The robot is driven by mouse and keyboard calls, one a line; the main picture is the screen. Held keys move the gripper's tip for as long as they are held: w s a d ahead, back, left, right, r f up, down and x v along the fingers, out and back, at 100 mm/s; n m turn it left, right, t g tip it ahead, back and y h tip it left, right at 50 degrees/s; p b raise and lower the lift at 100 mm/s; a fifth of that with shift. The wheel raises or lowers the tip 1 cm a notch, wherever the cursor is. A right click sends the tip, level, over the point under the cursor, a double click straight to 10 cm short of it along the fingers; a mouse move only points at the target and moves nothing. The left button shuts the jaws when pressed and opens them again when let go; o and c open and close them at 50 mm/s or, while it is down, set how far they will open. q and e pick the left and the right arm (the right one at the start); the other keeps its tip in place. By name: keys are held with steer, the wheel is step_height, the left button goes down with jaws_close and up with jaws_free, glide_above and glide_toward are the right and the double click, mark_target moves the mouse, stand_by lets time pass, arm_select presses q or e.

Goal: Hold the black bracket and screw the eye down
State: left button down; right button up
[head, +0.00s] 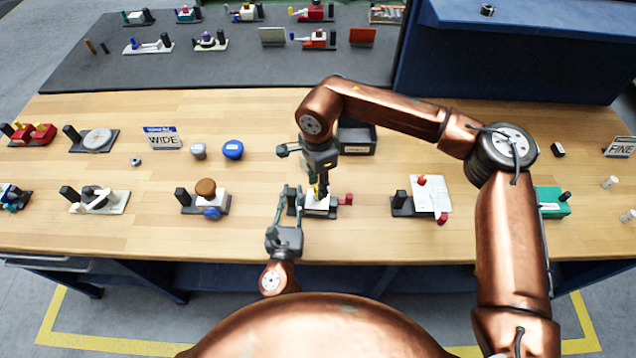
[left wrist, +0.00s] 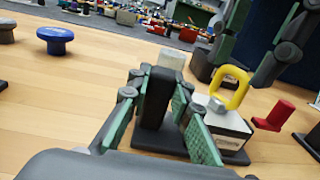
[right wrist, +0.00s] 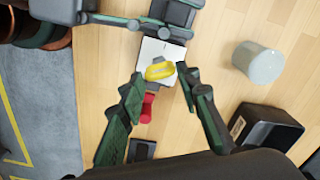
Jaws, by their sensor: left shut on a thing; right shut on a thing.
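The black bracket (left wrist: 155,105) stands upright on a dark base beside a white block (left wrist: 215,125). The yellow eye (left wrist: 236,87) stands upright on the block's top, on a short grey stem. My left gripper (head: 290,193) is shut on the bracket, with a green-padded finger on each side in the left wrist view. My right gripper (head: 321,190) reaches down from above and is shut on the yellow eye, which also shows between its fingers in the right wrist view (right wrist: 160,71). The contact itself is hard to see.
A red knob (head: 347,198) sits just right of the block. A black bin (head: 357,138) stands behind. Other fixtures flank the work, one with a brown knob (head: 205,188) at left and one with a white plate (head: 431,195) at right. Bare wood lies between them.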

steer(key=m, duration=0.4)
steer(key=shift+a+r+m, duration=0.1)
steer(key=shift+r+m, duration=0.05)
steer(key=shift+m, duration=1.05)
jaws_close()
steer(key=o, duration=1.2)
jaws_free()
steer(key=shift+f, duration=0.2)
steer(key=shift+c, duration=0.2)
step_height(320, 180, up, 12)
steer(key=shift+s, duration=0.1)
steer(key=shift+c, duration=0.3)
